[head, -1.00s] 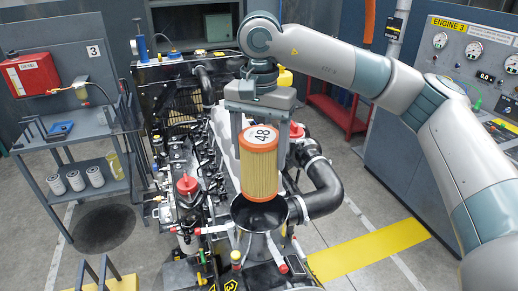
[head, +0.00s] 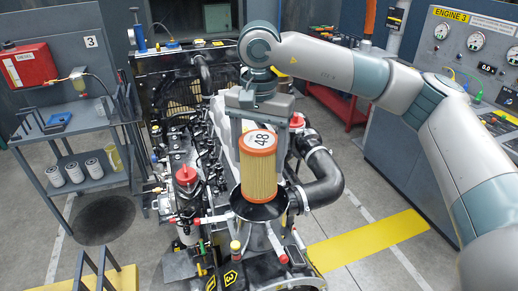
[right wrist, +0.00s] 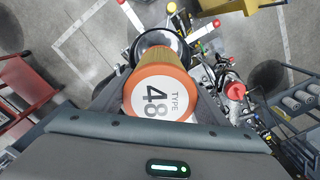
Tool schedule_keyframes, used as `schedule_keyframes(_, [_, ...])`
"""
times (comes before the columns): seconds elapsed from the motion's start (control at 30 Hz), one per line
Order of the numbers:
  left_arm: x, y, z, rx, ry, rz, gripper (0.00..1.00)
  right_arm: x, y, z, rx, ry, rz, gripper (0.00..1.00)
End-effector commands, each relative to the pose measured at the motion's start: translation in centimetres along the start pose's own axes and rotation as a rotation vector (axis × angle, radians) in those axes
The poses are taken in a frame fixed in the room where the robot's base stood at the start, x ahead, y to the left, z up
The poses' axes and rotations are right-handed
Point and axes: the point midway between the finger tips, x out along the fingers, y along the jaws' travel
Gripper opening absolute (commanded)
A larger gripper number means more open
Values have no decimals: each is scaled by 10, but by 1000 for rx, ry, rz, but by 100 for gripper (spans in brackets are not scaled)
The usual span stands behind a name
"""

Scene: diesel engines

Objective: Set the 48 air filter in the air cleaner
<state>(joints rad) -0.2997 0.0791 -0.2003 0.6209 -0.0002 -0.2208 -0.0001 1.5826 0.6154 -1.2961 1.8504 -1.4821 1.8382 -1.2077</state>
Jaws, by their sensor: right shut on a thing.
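The 48 air filter (head: 259,172) is a tan pleated cylinder with an orange rim and a white top label marked 48. It stands roughly upright in my right gripper (head: 259,150), which is shut on its upper sides. The air cleaner (head: 245,214) is a black open bowl on the engine. The filter's lower end is at the bowl's mouth; I cannot tell how deep it reaches. In the right wrist view the filter's label (right wrist: 158,104) reads TYPE 48, and part of the air cleaner's rim (right wrist: 178,37) shows beyond it. My left gripper is not in view.
A black intake pipe (head: 323,182) curves right of the air cleaner. Red caps (head: 186,174) and red-handled parts surround it. A grey shelf cart (head: 92,185) with several white filters stands at left. An Engine 3 gauge panel (head: 460,60) stands at right.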

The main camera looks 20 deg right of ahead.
Motion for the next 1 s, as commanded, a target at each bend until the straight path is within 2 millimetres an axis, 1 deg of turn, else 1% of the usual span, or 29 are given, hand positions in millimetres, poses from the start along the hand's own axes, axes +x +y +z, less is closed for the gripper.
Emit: schedule_keyframes(1.0, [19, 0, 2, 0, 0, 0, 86, 60, 0, 0, 1, 0, 0, 39])
